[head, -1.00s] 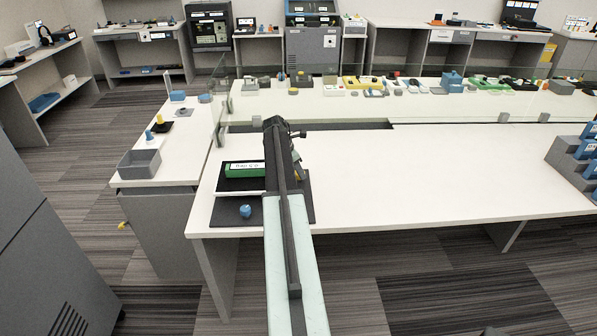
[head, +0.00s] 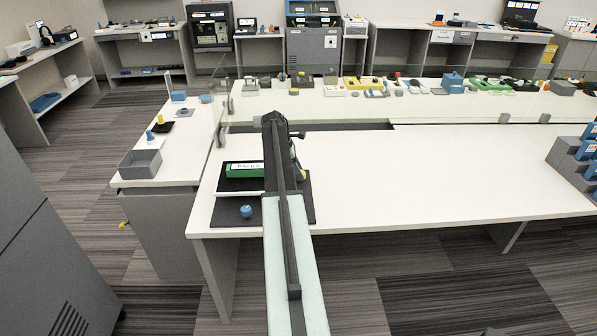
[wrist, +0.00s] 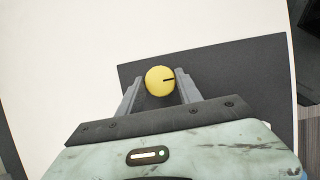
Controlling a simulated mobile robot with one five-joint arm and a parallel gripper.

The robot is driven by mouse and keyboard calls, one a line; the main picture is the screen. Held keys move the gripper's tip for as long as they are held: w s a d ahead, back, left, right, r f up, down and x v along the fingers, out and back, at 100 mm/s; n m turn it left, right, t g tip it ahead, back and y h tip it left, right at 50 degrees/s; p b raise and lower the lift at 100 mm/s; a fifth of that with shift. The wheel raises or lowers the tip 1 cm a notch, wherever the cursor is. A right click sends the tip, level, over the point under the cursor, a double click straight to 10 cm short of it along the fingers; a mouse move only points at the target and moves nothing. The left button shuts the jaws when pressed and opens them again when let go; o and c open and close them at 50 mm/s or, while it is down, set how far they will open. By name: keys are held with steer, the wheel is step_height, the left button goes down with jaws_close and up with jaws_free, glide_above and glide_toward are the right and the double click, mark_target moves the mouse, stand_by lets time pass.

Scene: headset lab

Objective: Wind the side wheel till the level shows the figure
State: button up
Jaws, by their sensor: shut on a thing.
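In the head view my arm hides most of the gripper and wheel. A green block (head: 243,170) with a white label stands just left of my arm; its writing is too small to read. I cannot make out a level reading in either view.
A blue knob (head: 246,211) sits on the dark mat (head: 225,212) near the table's front edge. The white table (head: 430,165) is clear to the right, up to the blue and grey stepped rack (head: 567,160).

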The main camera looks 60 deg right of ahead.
steer(key=o, duration=1.4)
steer(key=p+v, duration=0.7)
steer(key=v, duration=0.1)
steer(key=shift+f, duration=0.1)
